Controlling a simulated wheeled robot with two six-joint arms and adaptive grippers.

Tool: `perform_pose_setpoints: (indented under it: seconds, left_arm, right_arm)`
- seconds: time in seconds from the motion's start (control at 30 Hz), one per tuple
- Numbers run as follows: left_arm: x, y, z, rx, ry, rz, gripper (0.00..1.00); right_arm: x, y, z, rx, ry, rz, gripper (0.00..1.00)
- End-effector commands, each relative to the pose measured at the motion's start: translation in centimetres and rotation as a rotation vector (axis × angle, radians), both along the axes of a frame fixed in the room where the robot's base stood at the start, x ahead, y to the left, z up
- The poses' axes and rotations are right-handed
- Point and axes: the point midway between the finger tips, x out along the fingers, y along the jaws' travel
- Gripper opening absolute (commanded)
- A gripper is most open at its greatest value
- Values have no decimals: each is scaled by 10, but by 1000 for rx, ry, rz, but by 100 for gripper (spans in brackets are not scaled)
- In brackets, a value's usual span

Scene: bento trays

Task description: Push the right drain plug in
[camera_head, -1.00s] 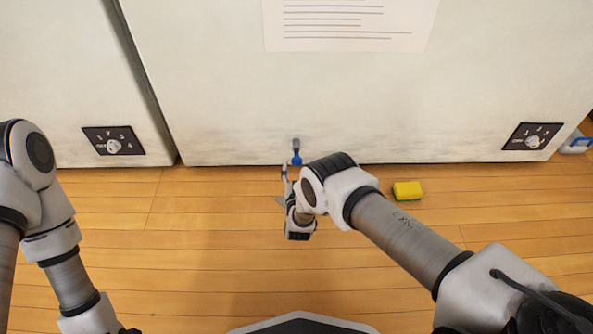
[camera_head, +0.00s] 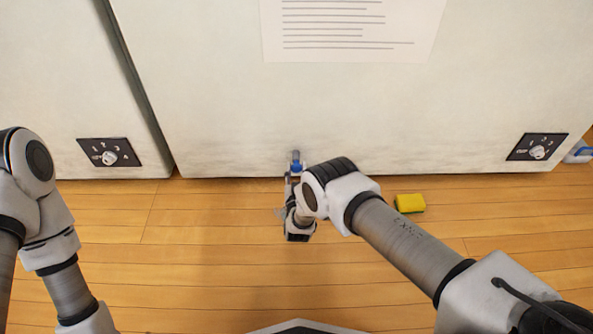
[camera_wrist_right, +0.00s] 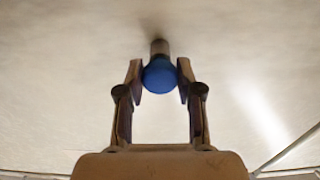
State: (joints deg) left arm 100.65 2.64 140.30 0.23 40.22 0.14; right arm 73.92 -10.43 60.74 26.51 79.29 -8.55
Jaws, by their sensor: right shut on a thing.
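The drain plug is a blue round knob (camera_head: 296,166) on a short grey stem, low on the large white cabinet front (camera_head: 230,130). My right gripper (camera_head: 294,177) is at the plug, its fingers pointing at the panel. In the right wrist view, the blue plug (camera_wrist_right: 159,76) sits between the two fingertips, which are shut on its sides. The stem (camera_wrist_right: 159,47) runs from the plug to the white surface. My left arm is at the left edge, and its gripper is out of view.
A yellow sponge (camera_head: 409,203) lies on the wooden floor, right of my right arm. Black dial plates sit low on the fronts at left (camera_head: 109,153) and right (camera_head: 536,147). A blue and white object (camera_head: 579,152) is at the right edge. Floor left of the gripper is clear.

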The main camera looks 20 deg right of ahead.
Motion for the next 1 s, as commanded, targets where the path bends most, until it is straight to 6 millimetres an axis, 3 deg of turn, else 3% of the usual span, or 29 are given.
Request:
perform_pose_setpoints:
  seconds: [0.17,0.2,0.27,0.67,1.0]
  left_arm:
    - [-1,0,0,0,2,0,40]
    - [-1,0,0,0,2,0,40]
    - [-1,0,0,0,2,0,40]
    - [-1,0,0,0,2,1,40]
    - [-1,0,0,0,2,0,40]
  right_arm:
    - [1,-1,0,1,1,-1,0]
    - [1,-1,0,1,0,-1,46]
    - [1,-1,0,1,0,-1,62]
    - [-8,3,-1,0,3,0,62]
    - [-85,25,-1,-1,4,3,62]
